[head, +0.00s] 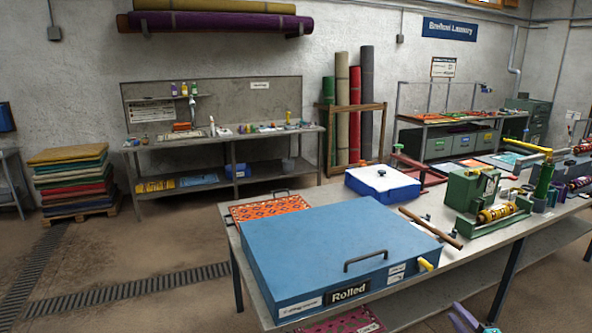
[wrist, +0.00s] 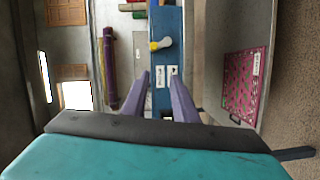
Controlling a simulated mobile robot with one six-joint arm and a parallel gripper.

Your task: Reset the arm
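My gripper (head: 466,319) shows only in part at the bottom edge of the head view, right of the large blue box (head: 335,240) labelled "Rolled". In the wrist view, the two purple fingers of my gripper (wrist: 162,86) stand apart with nothing between them, so it is open and empty. Beyond the fingertips lie the blue box (wrist: 166,20) with white labels and its yellow tap (wrist: 155,46). The rest of my arm is out of the head view.
The long worktable (head: 402,310) carries the blue box, a blue-and-white box (head: 382,183), a wooden rod (head: 430,228) and a green machine (head: 475,190). A pink rug (head: 345,322) lies below the tabletop. Open floor (head: 130,255) is at left.

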